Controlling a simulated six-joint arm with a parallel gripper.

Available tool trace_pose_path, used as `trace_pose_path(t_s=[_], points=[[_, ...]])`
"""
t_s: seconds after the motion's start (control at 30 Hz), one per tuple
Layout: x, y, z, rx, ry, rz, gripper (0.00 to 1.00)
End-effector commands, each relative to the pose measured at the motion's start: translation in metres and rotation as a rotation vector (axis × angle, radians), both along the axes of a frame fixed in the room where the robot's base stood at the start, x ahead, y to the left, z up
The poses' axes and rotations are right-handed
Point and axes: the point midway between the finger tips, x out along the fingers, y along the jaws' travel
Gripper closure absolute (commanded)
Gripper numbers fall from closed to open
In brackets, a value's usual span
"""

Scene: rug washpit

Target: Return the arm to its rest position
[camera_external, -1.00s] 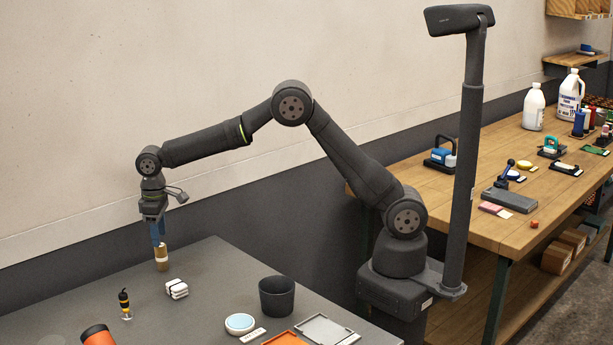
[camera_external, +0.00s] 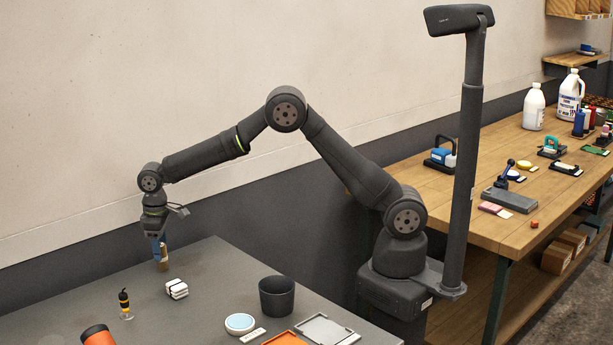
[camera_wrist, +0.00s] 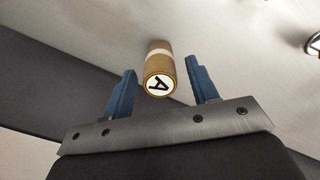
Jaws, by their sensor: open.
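My gripper (camera_external: 158,251) points down at the back left of the grey table (camera_external: 215,265), its blue fingers beside the upper part of a tan cylinder (camera_external: 163,266). In the wrist view the cylinder (camera_wrist: 159,58) has a pale band and a white end marked "A". It lies between the two spread blue fingers of my gripper (camera_wrist: 161,75), with a gap visible on each side. The cylinder appears upright on the table; the fingers partly hide it in the external view.
Near the gripper stand a white stacked bundle (camera_external: 177,289) and a black-and-yellow item (camera_external: 125,304). A dark cup (camera_external: 277,297), blue-topped round dish (camera_external: 240,323), orange-and-black item (camera_external: 98,336) and grey tray (camera_external: 325,331) are farther forward. A wall runs behind.

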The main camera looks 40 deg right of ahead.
Motion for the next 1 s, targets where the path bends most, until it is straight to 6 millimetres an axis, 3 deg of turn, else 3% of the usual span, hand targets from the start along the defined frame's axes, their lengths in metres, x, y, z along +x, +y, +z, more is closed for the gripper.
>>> trace_pose_path(t_s=[0.1,0.7,0.8,1.0], points=[[0.0,0.0,0.025,0.001,-0.001,0.0,0.46],[0.027,-0.103,0.087,0.0,0.0,-0.003,0.46],[0.031,-0.12,0.095,-0.001,0.001,-0.022,0.46],[0.035,-0.159,0.092,-0.002,0.003,-0.248,0.46]])
